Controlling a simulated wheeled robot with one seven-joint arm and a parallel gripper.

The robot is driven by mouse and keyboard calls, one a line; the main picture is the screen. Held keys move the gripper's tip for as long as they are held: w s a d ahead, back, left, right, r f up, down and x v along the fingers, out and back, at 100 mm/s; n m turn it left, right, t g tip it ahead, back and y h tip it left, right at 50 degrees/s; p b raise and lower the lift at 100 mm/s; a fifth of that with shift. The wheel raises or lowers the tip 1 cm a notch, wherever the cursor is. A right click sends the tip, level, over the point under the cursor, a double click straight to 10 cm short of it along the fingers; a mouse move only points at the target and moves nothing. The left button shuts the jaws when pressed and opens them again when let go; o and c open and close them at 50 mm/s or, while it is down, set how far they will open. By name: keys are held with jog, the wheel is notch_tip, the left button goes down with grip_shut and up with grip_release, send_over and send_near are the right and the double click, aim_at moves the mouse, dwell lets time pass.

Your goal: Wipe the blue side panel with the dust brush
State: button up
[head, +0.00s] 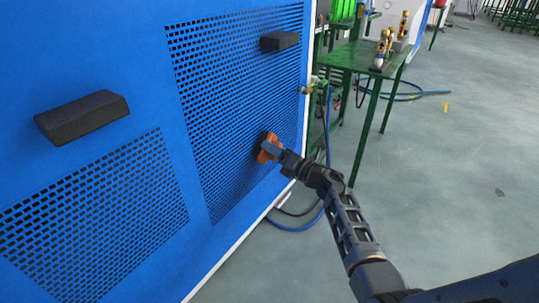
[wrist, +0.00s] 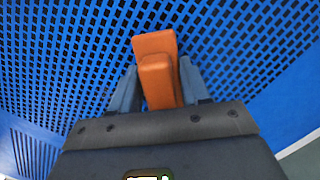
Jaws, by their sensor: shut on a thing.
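The blue side panel (head: 150,180) fills the left of the head view, with perforated vent areas and two black handles. It also fills the background of the wrist view (wrist: 60,30). My gripper (head: 274,150) is at the lower right part of the larger vent. It is shut on the orange dust brush (head: 268,148), whose handle shows between the two fingers in the wrist view (wrist: 155,75). The brush's dark bristle side faces the panel and appears against or very close to the perforated surface. Exact contact is hidden.
One black handle (head: 82,117) sticks out at the left and another (head: 280,41) at the upper right of the panel. A green table (head: 360,56) with brass fittings stands beyond the panel's right edge. Blue hoses (head: 300,226) lie on the floor. The grey floor (head: 450,180) at right is mostly clear.

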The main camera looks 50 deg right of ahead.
jog(key=shift+d, duration=0.5)
jog(key=shift+r+p, duration=0.7)
jog(key=shift+r, duration=0.1)
jog(key=shift+a+p, duration=0.75)
jog(key=shift+a, duration=3.8)
jog(key=shift+s+a, duration=0.15)
jog(key=shift+a, duration=0.6)
jog(key=shift+s+a, duration=0.1)
jog(key=shift+a, duration=0.65)
jog(key=shift+w+r+p, duration=0.15)
jog(key=shift+r+p, duration=0.55)
jog(key=shift+p, duration=0.1)
jog(key=shift+d, duration=2.05)
jog(key=shift+w+d, duration=0.15)
jog(key=shift+d, duration=0.9)
jog(key=shift+w+d, duration=0.1)
jog(key=shift+d, duration=0.95)
